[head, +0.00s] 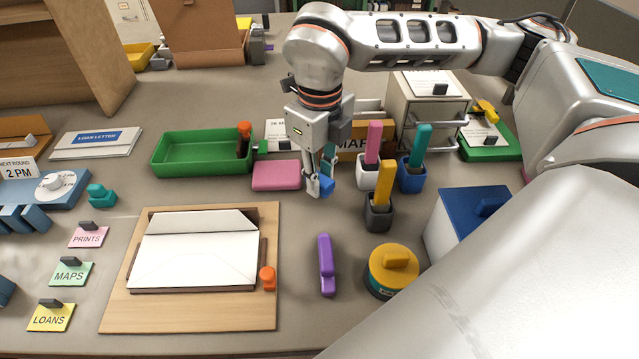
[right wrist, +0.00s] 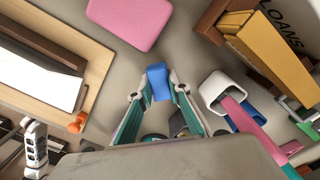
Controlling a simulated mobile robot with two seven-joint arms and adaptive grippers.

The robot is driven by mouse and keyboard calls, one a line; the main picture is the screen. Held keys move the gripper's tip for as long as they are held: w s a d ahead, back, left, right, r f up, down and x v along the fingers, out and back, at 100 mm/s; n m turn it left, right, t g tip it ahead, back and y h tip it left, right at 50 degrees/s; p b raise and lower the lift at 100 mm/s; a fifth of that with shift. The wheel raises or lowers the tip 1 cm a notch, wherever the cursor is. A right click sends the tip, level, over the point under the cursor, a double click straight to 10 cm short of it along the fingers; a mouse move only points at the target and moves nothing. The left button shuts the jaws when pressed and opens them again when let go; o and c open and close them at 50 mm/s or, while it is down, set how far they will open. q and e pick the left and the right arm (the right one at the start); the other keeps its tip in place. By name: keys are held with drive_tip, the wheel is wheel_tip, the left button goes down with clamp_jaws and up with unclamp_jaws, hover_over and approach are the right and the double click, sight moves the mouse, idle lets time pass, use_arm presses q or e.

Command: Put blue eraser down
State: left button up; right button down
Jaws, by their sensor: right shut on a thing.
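My right gripper (head: 318,184) points down and is shut on the small blue eraser (head: 326,187). The eraser also shows in the right wrist view (right wrist: 158,82), held between the two fingertips of my right gripper (right wrist: 157,90). It is over grey tabletop between the pink block (head: 277,175) and the white cup (head: 367,184). I cannot tell whether it touches the table. My left gripper is not in view.
A wooden board (head: 118,310) with an open white folder lies front left, the purple object (head: 325,265) in front. The grey cup (head: 378,220) and blue cup (head: 411,180) stand close on the right. A green tray (head: 175,178) is left. Bare tabletop lies before the gripper.

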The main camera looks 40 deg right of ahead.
drive_tip(key=shift+f, duration=0.95)
drive_tip(key=shift+f, duration=0.2)
drive_tip(key=c, duration=1.9)
unclamp_jaws()
wheel_tip(320, 180, up, 12)
drive_tip(key=shift+r+p, duration=0.25)
drive_tip(key=shift+p, duration=0.4)
drive_tip(key=shift+f, duration=0.1)
